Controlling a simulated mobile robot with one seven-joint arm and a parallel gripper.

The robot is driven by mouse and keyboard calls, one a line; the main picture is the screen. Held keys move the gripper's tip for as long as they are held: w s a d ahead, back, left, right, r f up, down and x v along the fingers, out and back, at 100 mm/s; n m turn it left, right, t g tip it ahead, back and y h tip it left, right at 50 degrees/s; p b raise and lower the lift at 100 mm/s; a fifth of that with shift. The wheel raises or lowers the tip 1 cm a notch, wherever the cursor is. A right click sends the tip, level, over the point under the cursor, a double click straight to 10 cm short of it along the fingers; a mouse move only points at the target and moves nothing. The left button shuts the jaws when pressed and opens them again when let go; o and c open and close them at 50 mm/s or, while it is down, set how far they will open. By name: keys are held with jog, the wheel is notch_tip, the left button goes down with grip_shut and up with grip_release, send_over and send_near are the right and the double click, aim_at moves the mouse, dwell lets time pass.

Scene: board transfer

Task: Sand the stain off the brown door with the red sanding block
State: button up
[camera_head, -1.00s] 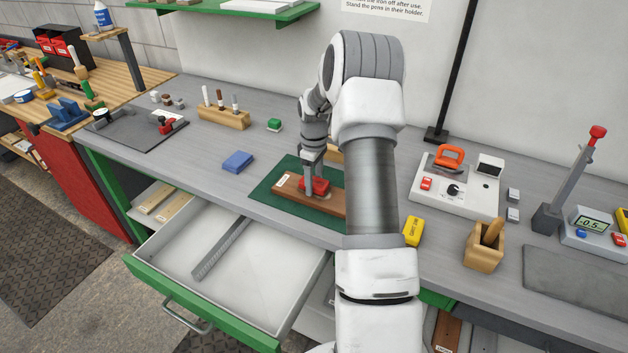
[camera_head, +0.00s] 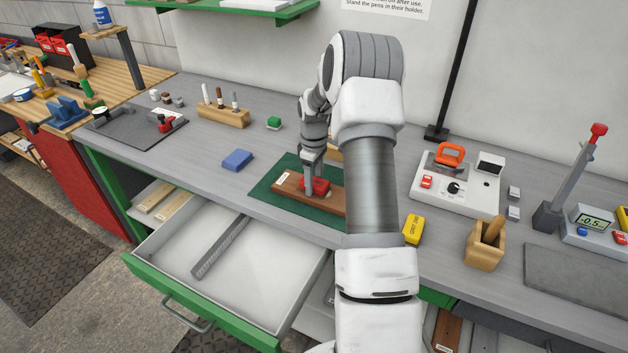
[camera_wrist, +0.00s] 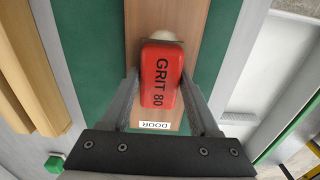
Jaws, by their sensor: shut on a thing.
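The brown door (camera_head: 330,204) is a flat board lying on a green mat (camera_head: 262,188) on the bench. It bears a white label reading DOOR (camera_wrist: 154,126). My gripper (camera_wrist: 161,88) is shut on the red sanding block (camera_wrist: 161,66), marked GRIT 80, with one finger on each side. The block also shows in the head view (camera_head: 319,186), low over the door; it appears to rest on its face. A pale stain (camera_wrist: 162,36) shows on the door just beyond the block's far end; the block hides the rest of it.
A blue block (camera_head: 237,160) lies left of the mat and a yellow block (camera_head: 413,230) to its right. A wooden pen holder (camera_head: 223,116) stands behind. The open drawer (camera_head: 225,270) juts out below the bench front.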

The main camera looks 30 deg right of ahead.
aim_at(330, 195)
jog(key=shift+s+d, duration=0.1)
jog(key=shift+s+d+f, duration=0.15)
jog(key=shift+s+d, duration=0.25)
jog(key=shift+s, duration=0.4)
jog(key=shift+s+d+r, duration=0.1)
jog(key=shift+s+d, duration=0.3)
jog(key=shift+s, duration=0.25)
jog(key=shift+s+d+r, duration=0.1)
jog(key=shift+s+d, duration=0.3)
jog(key=shift+s, duration=0.2)
jog(key=shift+w+a, duration=0.45)
jog(key=shift+w, duration=0.3)
jog(key=shift+w+a, duration=0.4)
jog(key=shift+w, duration=0.3)
jog(key=shift+w+a, duration=0.45)
jog(key=shift+w, duration=0.3)
jog(key=shift+r+p, duration=2.1)
jog(key=shift+r, duration=1.4)
